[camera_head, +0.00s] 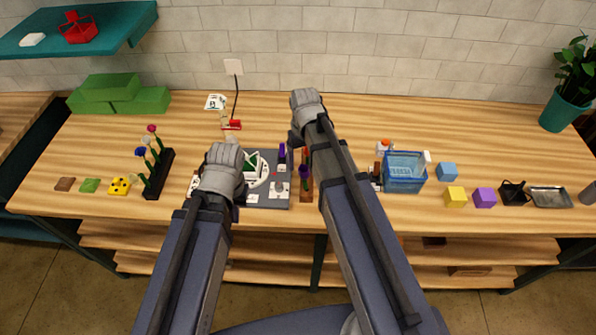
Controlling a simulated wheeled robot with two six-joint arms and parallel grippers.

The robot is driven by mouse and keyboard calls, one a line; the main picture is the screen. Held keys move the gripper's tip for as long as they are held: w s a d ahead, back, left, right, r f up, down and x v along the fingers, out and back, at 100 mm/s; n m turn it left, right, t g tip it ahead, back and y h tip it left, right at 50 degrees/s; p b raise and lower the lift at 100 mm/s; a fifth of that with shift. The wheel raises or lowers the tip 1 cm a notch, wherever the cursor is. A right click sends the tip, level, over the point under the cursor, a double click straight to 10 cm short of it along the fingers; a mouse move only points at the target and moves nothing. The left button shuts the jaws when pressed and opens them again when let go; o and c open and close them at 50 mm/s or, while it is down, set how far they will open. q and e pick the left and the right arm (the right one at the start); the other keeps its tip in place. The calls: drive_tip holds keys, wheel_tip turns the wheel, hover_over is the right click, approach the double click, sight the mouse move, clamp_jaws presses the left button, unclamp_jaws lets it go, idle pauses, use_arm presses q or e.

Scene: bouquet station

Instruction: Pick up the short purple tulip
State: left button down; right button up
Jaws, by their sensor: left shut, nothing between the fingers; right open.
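A small purple bloom (305,172) with a bit of green below it shows beside my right forearm, over a brown block; it looks like the short purple tulip, partly hidden by the arm. Another small purple item (282,150) stands just left of it, too small to name surely. My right gripper (298,138) is open and empty, above and behind the bloom in the picture; its fingers are mostly hidden. My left gripper (222,176) is shut and empty, at the left side of the grey board (268,200). Neither gripper visibly touches the bloom.
A dark rack (160,175) with several flowers stands at left, near green foam blocks (120,95). A blue basket (404,172), a yellow cube (455,197), a purple cube (484,197) and a metal tray (550,197) are at right.

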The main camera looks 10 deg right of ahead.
sight(304, 175)
wheel_tip(304, 175, down, 3)
drive_tip(key=shift+r+b, duration=0.2)
drive_tip(key=shift+b, duration=0.9)
drive_tip(key=shift+f, duration=0.1)
wheel_tip(304, 175, down, 5)
drive_tip(key=b, duration=0.5)
drive_tip(key=shift+d, duration=0.15)
drive_tip(key=c, duration=0.9)
drive_tip(key=shift+c, duration=0.2)
